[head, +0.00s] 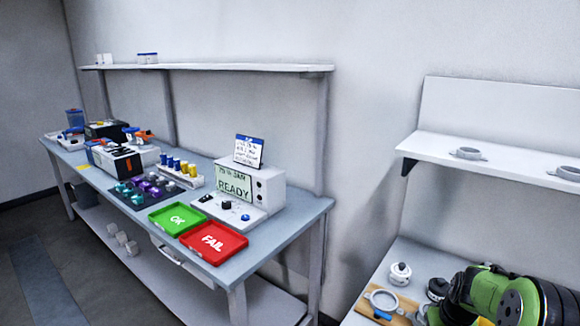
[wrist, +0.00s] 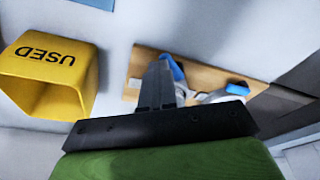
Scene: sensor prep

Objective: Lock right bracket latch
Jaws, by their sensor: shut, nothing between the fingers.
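A wooden board (head: 401,301) lies on the right-hand bench with a grey ring bracket (head: 383,291) and a blue latch (head: 382,315) at its front. In the wrist view the board (wrist: 148,62) carries one blue latch (wrist: 174,68) close beside my fingertips and a second blue piece (wrist: 237,89) by a pale bracket part to the right. I cannot tell which is the right bracket's latch, or whether my fingers touch the nearer one. My gripper (wrist: 163,68) is shut and empty over the board. Its body hides part of the brackets.
A yellow bin marked USED (wrist: 52,70) stands left of my gripper in the wrist view. A white round part (head: 400,274) sits behind the board. A shelf (head: 500,160) with grey rings hangs above. The long left bench (head: 285,235) holds trays and a tester.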

